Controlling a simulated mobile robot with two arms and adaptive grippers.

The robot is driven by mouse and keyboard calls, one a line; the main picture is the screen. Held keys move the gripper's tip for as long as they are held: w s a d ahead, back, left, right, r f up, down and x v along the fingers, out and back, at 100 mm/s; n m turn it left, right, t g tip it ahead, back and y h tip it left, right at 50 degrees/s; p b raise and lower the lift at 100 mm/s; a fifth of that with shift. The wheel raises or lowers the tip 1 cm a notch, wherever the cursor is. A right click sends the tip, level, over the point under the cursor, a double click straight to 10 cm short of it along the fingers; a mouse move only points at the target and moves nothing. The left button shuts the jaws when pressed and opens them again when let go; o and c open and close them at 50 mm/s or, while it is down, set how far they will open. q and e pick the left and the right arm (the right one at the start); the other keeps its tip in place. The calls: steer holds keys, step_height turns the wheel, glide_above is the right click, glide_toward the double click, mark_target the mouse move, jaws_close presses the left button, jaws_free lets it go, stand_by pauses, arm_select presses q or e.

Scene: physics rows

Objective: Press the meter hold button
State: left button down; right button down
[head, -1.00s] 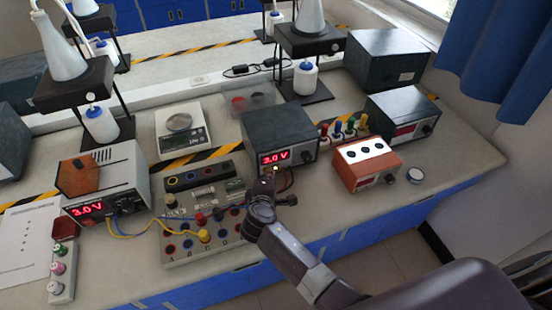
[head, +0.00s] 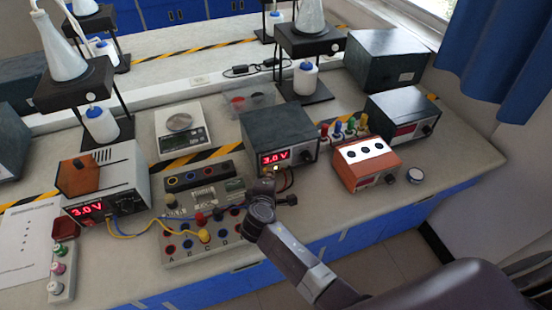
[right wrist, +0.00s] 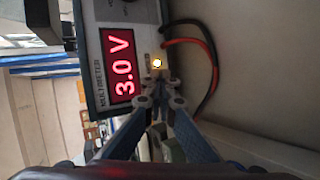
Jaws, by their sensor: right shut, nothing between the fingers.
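The multimeter (head: 279,131) is a dark box with a red 3.0 V display, standing at the middle of the bench. The right wrist view shows its panel (right wrist: 92,62) with the display (right wrist: 122,65) turned sideways. My right gripper (head: 267,182) is shut and empty, in front of the meter's lower front. In the right wrist view its fingertips (right wrist: 158,80) are close to the lit button, just below it in the picture. I cannot tell whether they touch it. My left gripper is not in view.
Red and black leads (right wrist: 205,60) leave the panel beside the button. A terminal board (head: 180,249) with wires lies left of my gripper. An orange box (head: 367,169) stands to the right. A power supply (head: 125,165) stands left. Some bench at the front right is clear.

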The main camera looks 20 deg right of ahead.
steer(key=shift+w, duration=0.15)
steer(key=shift+w+r, duration=0.15)
steer(key=shift+w, duration=0.1)
steer(key=shift+s, duration=0.2)
stand_by(0.3)
steer(key=shift+s+p, duration=0.35)
steer(key=shift+s, duration=0.2)
steer(key=s+p, duration=0.1)
steer(key=s, duration=0.3)
steer(key=shift+s+d+p, duration=0.1)
steer(key=shift+s+p, duration=0.25)
steer(key=shift+s, duration=0.15)
